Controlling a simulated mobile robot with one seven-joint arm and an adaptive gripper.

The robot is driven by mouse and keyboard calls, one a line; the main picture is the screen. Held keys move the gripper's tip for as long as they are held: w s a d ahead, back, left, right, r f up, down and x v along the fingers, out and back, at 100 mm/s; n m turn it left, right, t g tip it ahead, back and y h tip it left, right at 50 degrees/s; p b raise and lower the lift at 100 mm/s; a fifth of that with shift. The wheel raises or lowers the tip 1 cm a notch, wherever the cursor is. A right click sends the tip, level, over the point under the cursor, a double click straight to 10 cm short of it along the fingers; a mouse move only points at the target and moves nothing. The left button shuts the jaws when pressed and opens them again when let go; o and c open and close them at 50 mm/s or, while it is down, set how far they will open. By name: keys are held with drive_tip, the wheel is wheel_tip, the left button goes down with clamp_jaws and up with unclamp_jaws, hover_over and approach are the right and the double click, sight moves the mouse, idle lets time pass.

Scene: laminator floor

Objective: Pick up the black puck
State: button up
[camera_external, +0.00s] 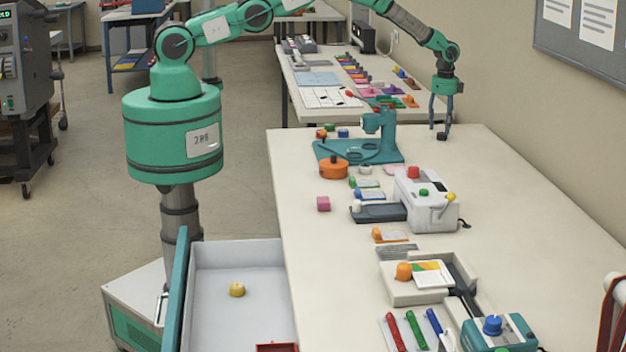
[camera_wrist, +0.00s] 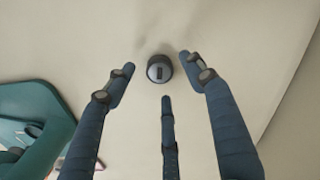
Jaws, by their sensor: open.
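The black puck (camera_wrist: 160,69) is a small dark round piece with a grey top, and it rests on the cream table in the wrist view. My gripper (camera_wrist: 158,72) is open, with its dark blue fingers spread around the puck's sides. The fingers appear apart from the puck, though the exact gap and height are hard to judge. In the external view my gripper (camera_external: 441,118) points down over the far right part of the table. A small dark shape, likely the puck (camera_external: 442,136), shows at its fingertips.
A teal machine (camera_external: 375,140) stands left of my gripper, and its base (camera_wrist: 35,115) also shows in the wrist view. A white device with a red knob (camera_external: 425,197) is nearer the camera. The wall (camera_external: 510,90) runs along the right. Bare table (camera_external: 490,165) surrounds the gripper's right side.

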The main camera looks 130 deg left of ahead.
sight(442, 136)
drive_tip(key=shift+f, duration=1.45)
drive_tip(key=c, duration=1.2)
